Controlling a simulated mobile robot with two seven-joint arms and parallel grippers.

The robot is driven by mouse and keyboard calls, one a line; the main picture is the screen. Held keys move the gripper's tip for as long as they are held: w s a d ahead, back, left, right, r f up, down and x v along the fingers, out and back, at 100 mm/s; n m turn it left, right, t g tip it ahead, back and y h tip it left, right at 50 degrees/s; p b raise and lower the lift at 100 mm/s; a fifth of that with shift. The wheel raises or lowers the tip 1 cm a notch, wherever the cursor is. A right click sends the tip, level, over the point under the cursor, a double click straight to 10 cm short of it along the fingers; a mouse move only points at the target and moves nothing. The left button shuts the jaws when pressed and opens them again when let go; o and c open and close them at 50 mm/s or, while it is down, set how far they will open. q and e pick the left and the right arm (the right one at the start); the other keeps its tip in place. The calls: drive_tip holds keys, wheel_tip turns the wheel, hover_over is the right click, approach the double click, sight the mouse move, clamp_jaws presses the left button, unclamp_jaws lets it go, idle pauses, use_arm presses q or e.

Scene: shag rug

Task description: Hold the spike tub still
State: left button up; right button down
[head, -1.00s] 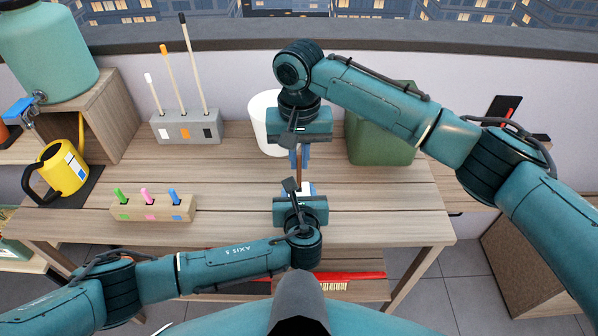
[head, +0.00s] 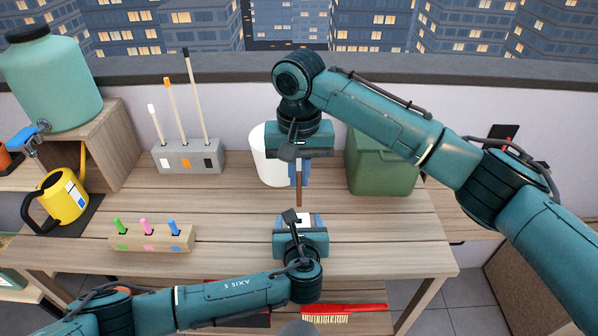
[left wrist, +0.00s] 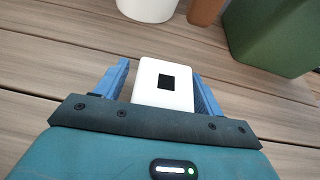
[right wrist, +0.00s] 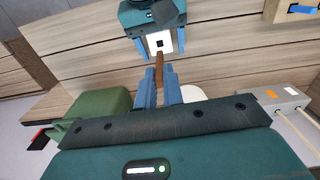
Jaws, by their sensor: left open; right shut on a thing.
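A white block-shaped tub with a square black opening, apparently the spike tub (left wrist: 182,92), stands on the wooden table. It also shows in the head view (head: 312,220) and right wrist view (right wrist: 151,44). My left gripper (left wrist: 160,85) is open around the tub, one blue finger at each side, with a visible gap at the left finger. It shows low in the head view (head: 300,228). My right gripper (head: 299,180) is shut on a brown stick (head: 299,198) that points down. In the head view the stick's lower end shows apart from the tub.
A white bucket (head: 268,165) and a green bin (head: 380,165) stand behind. A peg block (head: 150,237), a grey holder with rods (head: 188,157) and a yellow watering can (head: 66,198) are at left. A red brush (head: 345,309) lies below the front edge. Table right of the grippers is clear.

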use_arm(q)
drive_tip(key=v, duration=1.2)
drive_tip(key=shift+a, duration=0.1)
drive_tip(key=shift+s+f, duration=0.1)
drive_tip(key=shift+s, duration=0.05)
